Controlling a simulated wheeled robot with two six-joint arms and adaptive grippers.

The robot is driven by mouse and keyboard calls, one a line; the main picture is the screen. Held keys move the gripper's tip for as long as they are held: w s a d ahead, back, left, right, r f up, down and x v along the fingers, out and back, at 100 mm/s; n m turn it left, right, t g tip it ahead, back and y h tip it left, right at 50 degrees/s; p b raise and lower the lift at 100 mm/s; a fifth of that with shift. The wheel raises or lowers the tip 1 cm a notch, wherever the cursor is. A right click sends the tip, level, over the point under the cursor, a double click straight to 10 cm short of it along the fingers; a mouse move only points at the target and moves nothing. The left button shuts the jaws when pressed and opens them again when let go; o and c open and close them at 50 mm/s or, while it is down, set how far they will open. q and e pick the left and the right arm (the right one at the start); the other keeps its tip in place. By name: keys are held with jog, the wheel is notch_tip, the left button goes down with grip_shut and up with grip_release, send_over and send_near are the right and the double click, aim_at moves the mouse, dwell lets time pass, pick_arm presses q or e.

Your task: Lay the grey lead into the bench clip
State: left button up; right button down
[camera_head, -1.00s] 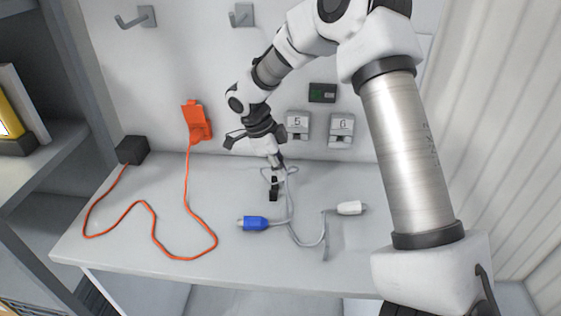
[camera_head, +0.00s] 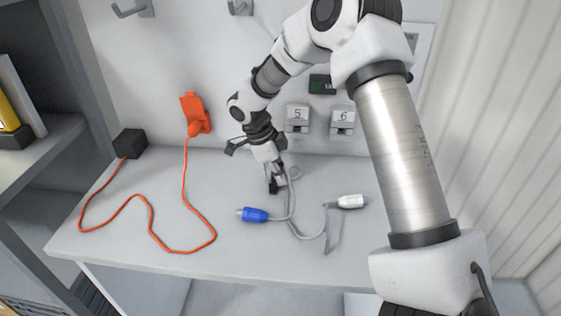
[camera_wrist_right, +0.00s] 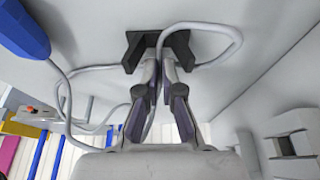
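The grey lead (camera_head: 305,236) lies on the bench between a blue connector (camera_head: 255,215) and a white connector (camera_head: 352,201). Its middle rises to the bench clip, a small dark block (camera_head: 274,187) on the bench top. In the wrist view the clip (camera_wrist_right: 131,54) is a dark bracket with a gap in its middle. The lead (camera_wrist_right: 238,40) loops round on the right and comes to my fingertips. My right gripper (camera_head: 281,178) points down at the clip. Its fingertips (camera_wrist_right: 162,62) are close together on the lead, at the clip's gap. Exact seating is hidden. My left gripper is not in view.
An orange cable (camera_head: 152,215) runs across the left of the bench from a black box (camera_head: 129,143) to an orange wall holder (camera_head: 195,112). Wall units marked 5 (camera_head: 297,118) and 6 (camera_head: 342,121) are behind. The bench's front right is clear.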

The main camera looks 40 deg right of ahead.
jog(key=shift+f, duration=0.15)
jog(key=c, duration=1.2)
grip_release()
jog(key=shift+c, duration=0.2)
jog(key=o, duration=0.4)
jog(key=shift+o, duration=0.9)
notch_tip(320, 180, up, 8)
jog(key=p, duration=0.6)
